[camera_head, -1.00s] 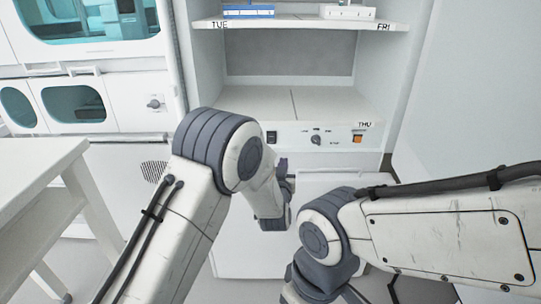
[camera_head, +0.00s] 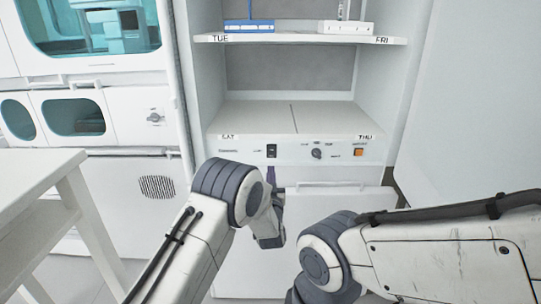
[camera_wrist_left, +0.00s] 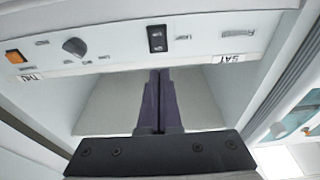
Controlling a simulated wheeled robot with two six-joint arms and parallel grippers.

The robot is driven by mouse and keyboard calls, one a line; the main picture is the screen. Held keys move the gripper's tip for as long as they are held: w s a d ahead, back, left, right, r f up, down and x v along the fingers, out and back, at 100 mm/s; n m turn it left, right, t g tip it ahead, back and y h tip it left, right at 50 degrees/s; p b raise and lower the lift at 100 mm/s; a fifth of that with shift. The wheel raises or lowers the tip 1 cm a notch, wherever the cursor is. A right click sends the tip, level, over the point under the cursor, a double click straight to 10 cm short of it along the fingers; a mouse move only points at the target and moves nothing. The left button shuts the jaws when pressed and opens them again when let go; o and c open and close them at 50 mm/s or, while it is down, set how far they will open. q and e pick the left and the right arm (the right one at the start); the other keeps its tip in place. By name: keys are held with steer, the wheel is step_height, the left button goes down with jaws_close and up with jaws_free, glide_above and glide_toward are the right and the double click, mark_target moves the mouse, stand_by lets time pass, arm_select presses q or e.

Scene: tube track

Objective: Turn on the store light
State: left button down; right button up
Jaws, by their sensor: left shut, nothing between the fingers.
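A black rocker switch (camera_head: 271,151) sits on the white control panel under the lower shelf of the cabinet. A small label beside it is too small to read surely. In the left wrist view the switch (camera_wrist_left: 156,38) is just past my fingertips. My left gripper (camera_head: 271,170) is below the switch in the head view, partly hidden by its own arm. Its purple fingers (camera_wrist_left: 160,73) are together with nothing between them, and a small gap to the switch shows. My right gripper is out of view; only its arm shows.
The panel (camera_head: 230,153) also carries a grey knob (camera_head: 317,154) and an orange switch (camera_head: 358,153) on the right. Shelf labels read SAT and THU. A white table (camera_head: 40,180) stands at the left. A blue rack (camera_head: 248,27) is on the upper shelf.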

mark_target(271, 148)
arm_select(q)
steer(key=w, duration=0.3)
steer(key=w+r, duration=0.1)
steer(key=w, duration=0.2)
steer(key=w+r, duration=0.1)
steer(key=w, duration=0.2)
steer(key=shift+w, duration=0.25)
